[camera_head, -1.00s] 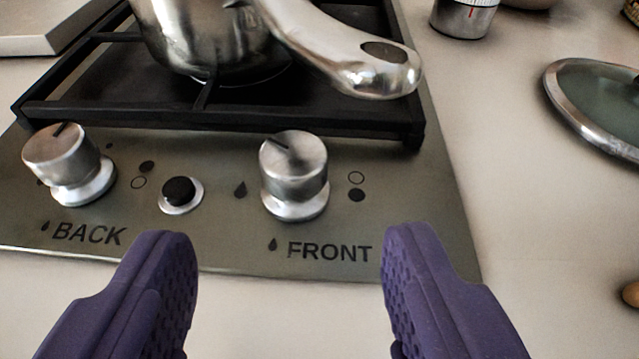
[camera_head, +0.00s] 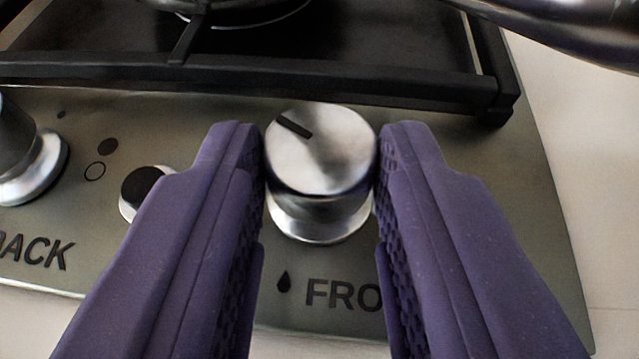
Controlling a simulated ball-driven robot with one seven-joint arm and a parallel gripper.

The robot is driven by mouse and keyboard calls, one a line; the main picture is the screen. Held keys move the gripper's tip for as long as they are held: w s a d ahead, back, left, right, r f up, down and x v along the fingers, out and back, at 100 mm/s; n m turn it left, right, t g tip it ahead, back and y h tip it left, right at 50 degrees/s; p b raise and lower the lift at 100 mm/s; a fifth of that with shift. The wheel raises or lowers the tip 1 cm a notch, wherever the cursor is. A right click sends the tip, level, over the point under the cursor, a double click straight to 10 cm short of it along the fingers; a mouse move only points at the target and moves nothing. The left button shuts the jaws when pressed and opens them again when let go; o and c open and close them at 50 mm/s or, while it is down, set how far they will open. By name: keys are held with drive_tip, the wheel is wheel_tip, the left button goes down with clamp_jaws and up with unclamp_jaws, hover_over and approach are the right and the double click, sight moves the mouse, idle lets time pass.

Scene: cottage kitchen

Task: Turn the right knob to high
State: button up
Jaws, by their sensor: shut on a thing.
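The right knob (camera_head: 322,160) is a silver metal cylinder on the stove's control panel, above the partly hidden word FRONT. The dark line on its top points to the upper left. My gripper (camera_head: 320,150) has its two purple fingers on the left and right sides of this knob, shut on it. The left finger covers part of the panel, and the right finger hides the end of the word FRONT and the marks to the right of the knob.
The left knob (camera_head: 22,160) stands at the left edge, cut off by the frame. A black button (camera_head: 142,190) sits between the knobs. The black grate (camera_head: 420,85) lies just behind. A metal pot handle (camera_head: 575,28) juts in at the upper right. Pale counter shows at right.

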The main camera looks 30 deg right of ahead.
drive_tip(key=n+y+b, duration=0.1)
drive_tip(key=n+t+y+b, duration=0.1)
drive_tip(key=shift+s+d+f+y, duration=0.1)
drive_tip(key=shift+d+y, duration=0.2)
drive_tip(key=shift+d, duration=0.05)
drive_tip(key=shift+d+n+t+y+b, duration=0.15)
drive_tip(key=shift+n+y+b, duration=0.25)
drive_tip(key=shift+n+y, duration=0.6)
drive_tip(key=shift+d+n+t+y+b, duration=0.15)
drive_tip(key=shift+n+y+b, duration=0.25)
drive_tip(key=shift+n+y, duration=0.55)
drive_tip(key=o, duration=1)
drive_tip(key=shift+o, duration=0.2)
drive_tip(key=shift+s, duration=0.1)
